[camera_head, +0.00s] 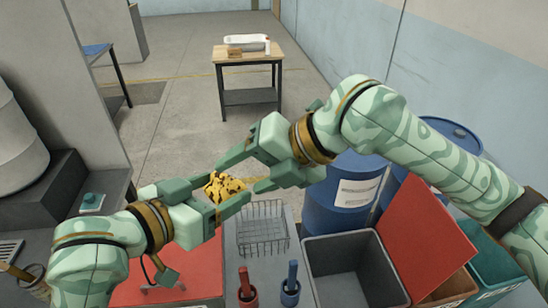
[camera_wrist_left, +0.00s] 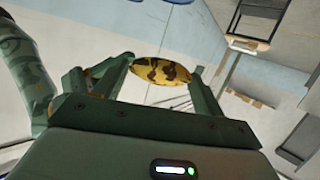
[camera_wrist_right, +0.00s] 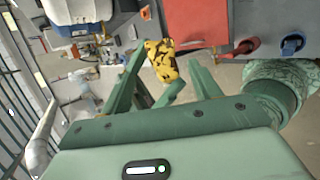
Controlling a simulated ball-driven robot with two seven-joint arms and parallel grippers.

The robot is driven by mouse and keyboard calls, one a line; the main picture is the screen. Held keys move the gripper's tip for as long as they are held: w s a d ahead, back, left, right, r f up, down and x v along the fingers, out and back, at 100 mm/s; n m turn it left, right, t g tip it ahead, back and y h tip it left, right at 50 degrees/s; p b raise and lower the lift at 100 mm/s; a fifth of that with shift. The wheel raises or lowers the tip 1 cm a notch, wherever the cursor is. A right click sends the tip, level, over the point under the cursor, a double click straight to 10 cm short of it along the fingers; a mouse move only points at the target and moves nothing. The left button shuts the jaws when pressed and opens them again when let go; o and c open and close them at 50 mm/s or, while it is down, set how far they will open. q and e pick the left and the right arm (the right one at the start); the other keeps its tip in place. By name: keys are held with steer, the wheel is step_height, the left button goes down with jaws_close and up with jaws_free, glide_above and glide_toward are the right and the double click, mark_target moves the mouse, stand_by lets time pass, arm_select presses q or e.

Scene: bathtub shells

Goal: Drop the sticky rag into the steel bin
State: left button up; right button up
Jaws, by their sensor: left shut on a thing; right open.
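The rag (camera_head: 226,183) is yellow with dark blotches. My left gripper (camera_head: 229,191) is shut on it above the worktop, and the rag also shows between the fingers in the left wrist view (camera_wrist_left: 160,71). My right gripper (camera_head: 238,175) is open, its fingers spread close by the rag's far side; I cannot tell if they touch it. In the right wrist view the rag (camera_wrist_right: 163,61) shows by the fingertips. An open grey bin (camera_head: 343,250), seemingly the steel bin, stands at the lower right, right of both grippers. Its visible inside looks empty.
A wire basket (camera_head: 262,234) lies between the grippers and the grey bin. Red (camera_head: 247,288) and blue (camera_head: 290,286) holders stand in front. A raised red lid (camera_head: 425,235) stands right of the bin, blue drums (camera_head: 345,195) behind. A wooden table (camera_head: 248,54) stands far back.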

mark_target(233, 181)
steer(key=x, duration=0.5)
steer(key=shift+c, duration=0.3)
steer(key=c, duration=0.9)
arm_select(q)
steer(key=o, duration=1)
arm_select(e)
steer(key=shift+c, duration=0.8)
arm_select(q)
steer(key=shift+o, duration=0.2)
